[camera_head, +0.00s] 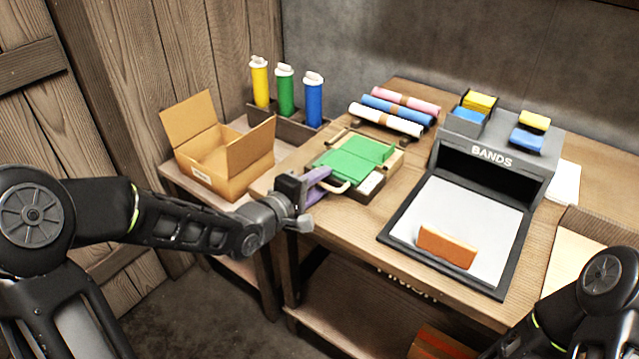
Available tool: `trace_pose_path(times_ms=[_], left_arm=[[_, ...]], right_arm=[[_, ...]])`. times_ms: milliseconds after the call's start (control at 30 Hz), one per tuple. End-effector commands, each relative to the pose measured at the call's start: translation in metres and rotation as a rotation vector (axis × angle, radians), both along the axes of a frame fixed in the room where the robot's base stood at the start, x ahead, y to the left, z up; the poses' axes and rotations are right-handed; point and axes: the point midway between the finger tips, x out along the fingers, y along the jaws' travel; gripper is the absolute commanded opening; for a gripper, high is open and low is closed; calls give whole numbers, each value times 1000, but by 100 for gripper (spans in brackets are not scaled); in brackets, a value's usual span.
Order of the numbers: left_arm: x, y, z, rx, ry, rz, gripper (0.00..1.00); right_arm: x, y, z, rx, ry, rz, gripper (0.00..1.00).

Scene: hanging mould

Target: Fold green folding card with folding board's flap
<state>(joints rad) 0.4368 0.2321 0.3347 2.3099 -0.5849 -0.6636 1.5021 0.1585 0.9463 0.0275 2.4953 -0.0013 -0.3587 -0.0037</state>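The folding board (395,166) is a light wooden frame on the table, left of the bands station. The green folding card (352,158) lies on it and looks mostly flat, with a crease or step across it. A pale loop handle (343,186) shows at the board's near-left edge. My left gripper (306,206) is at that near-left side, close to the handle and a purple part (317,177). Whether it touches them, and how its fingers stand, I cannot tell. My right arm shows at the bottom right; its gripper is out of view.
The bands station (492,156) has a sloping pale tray holding an orange-brown card (447,246). An open cardboard box (222,160) stands on a lower table at left.

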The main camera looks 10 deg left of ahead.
Motion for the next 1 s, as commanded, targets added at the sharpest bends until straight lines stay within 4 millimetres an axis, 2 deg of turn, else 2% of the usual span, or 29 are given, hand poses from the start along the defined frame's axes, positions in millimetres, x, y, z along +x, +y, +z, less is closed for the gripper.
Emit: trace_pose_path(times_ms=[167, 533, 1000], left_arm=[[0, 0, 0, 0, 0, 0, 30], [0, 0, 0, 0, 1, 0, 0], [-1, 0, 0, 0, 1, 0, 0]], right_arm=[[0, 0, 0, 0, 0, 0, 36], [0, 0, 0, 0, 0, 0, 36], [0, 0, 0, 0, 0, 0, 36]])
